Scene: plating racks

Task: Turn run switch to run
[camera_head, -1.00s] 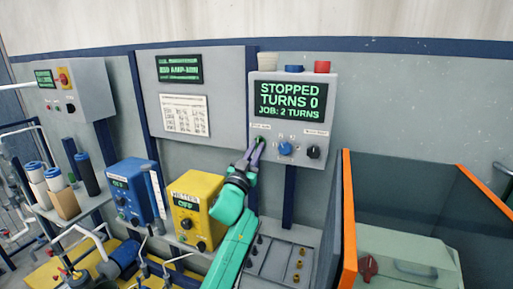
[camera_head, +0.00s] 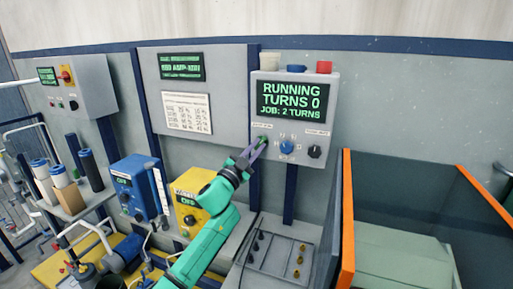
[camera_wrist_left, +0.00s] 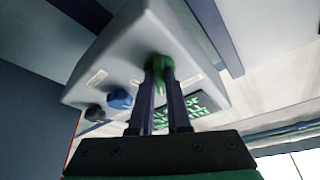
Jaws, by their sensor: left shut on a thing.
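The control box (camera_head: 329,80) hangs on the wall at centre right. Its screen (camera_head: 291,100) reads RUNNING, TURNS 0, JOB: 2 TURNS. The run switch is a green knob (camera_wrist_left: 158,64) at the lower left of the box front. My left gripper (camera_head: 262,143) reaches up to it from below, and its two fingers are shut on the green knob in the left wrist view (camera_wrist_left: 163,85). The fingers hide much of the knob in the head view. A blue knob (camera_head: 287,147) and a black knob (camera_head: 315,152) sit to its right. My right gripper is not in view.
A yellow box (camera_head: 187,186) and a blue box (camera_head: 131,182) stand left of my arm. A tray with metal posts (camera_head: 272,272) lies below the control box. An orange-edged panel (camera_head: 348,220) stands to the right. White, red and blue caps top the control box.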

